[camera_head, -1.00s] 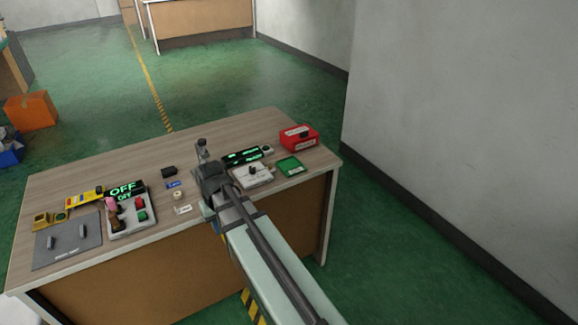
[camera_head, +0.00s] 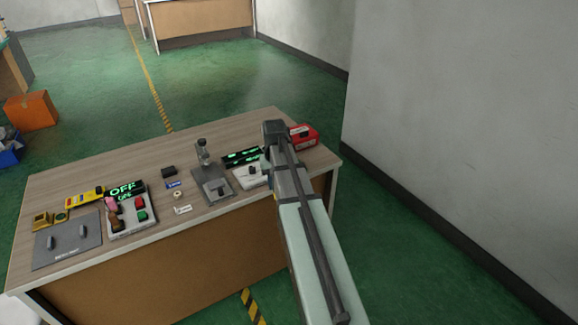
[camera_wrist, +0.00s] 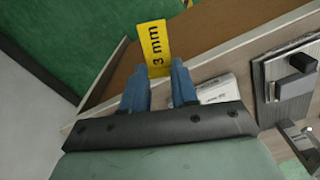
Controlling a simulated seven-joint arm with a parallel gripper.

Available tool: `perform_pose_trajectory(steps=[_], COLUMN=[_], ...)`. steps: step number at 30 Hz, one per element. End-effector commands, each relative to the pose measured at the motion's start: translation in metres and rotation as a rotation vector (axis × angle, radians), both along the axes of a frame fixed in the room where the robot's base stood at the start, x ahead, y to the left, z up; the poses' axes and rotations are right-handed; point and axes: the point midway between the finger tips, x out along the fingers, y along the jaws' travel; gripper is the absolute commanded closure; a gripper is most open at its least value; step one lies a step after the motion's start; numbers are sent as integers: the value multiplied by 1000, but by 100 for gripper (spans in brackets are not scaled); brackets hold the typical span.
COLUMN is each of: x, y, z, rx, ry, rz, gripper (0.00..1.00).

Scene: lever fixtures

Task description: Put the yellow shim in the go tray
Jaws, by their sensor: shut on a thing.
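The yellow shim (camera_wrist: 154,42), marked "3 mm", stands out between the two blue fingertips of my gripper (camera_wrist: 158,76) in the wrist view. My gripper is shut on it. In the head view, my arm reaches over the right part of the bench and hides the fingers and the shim. The green tray seen earlier at the bench's right is hidden behind my arm now. In the wrist view, the shim appears against the brown bench front and green floor.
A red box (camera_head: 305,138) stands at the bench's back right. A grey lever fixture (camera_head: 212,184) and a white fixture (camera_head: 250,177) are left of my arm. A switch panel (camera_head: 133,217) and grey plate (camera_head: 66,243) are further left. The bench's back left is clear.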

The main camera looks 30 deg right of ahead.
Motion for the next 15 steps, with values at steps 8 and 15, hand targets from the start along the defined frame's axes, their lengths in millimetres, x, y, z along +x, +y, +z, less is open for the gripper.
perform_pose_trajectory(steps=[8, 15], x=[74, 122], y=[-105, -149], z=[41, 63], rx=[-1, 0], ry=[-2, 0], rz=[-241, -599], gripper=[100, 100])
